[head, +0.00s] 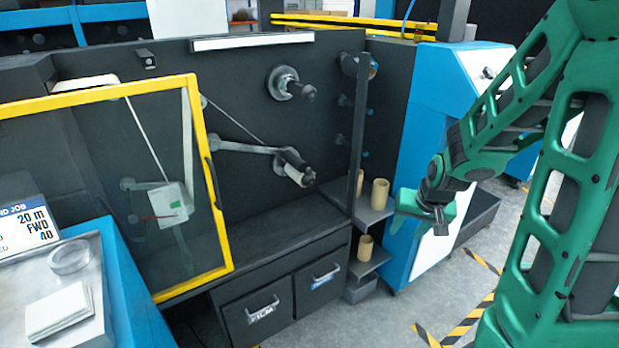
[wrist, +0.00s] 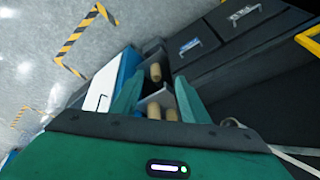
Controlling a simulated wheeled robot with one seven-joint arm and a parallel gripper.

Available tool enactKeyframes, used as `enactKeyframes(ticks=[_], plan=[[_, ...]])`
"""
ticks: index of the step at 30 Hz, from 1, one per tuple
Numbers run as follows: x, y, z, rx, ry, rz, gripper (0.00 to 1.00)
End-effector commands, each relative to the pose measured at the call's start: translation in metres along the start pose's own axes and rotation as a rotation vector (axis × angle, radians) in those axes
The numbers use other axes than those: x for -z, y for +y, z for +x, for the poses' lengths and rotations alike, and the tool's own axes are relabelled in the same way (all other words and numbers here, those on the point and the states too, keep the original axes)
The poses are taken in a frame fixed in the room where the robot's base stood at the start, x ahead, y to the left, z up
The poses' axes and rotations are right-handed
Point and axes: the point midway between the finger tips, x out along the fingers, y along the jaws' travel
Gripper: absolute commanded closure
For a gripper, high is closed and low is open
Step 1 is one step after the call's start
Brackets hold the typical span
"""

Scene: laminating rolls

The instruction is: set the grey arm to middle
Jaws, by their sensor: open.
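The grey arm (head: 248,149) is on the dark back panel of the machine in the head view. It runs from a pivot at its left, nearly level and sloping slightly down to the right, to a roller (head: 296,168) with a dark end. A thin line of web runs down to it from the upper left. My gripper (head: 418,222) is open and empty, to the right of the grey arm and outside the machine's dark post. In the wrist view the two green fingers (wrist: 158,97) stand apart. I cannot make out the grey arm in that view.
Tan cores (head: 379,194) stand on small shelves by the post, between my gripper and the machine. A yellow-framed guard door (head: 212,180) is at left. A spindle (head: 289,84) sticks out above the grey arm. Drawers (head: 258,310) are below; a blue cabinet (head: 430,110) stands behind my gripper.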

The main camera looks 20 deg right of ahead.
Motion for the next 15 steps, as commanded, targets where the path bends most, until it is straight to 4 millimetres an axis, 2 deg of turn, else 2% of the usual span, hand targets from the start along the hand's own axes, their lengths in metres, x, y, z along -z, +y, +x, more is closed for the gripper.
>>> enactKeyframes(ticks=[1, 6, 12, 15], plan=[[0.007, -0.009, 0.017, 0.005, 0.026, -0.007, 0.59], [0.040, -0.037, 0.062, 0.042, 0.167, -0.013, 0.59], [0.074, -0.071, 0.101, 0.090, 0.346, -0.033, 0.59], [0.088, -0.089, 0.115, 0.121, 0.441, -0.050, 0.59]])
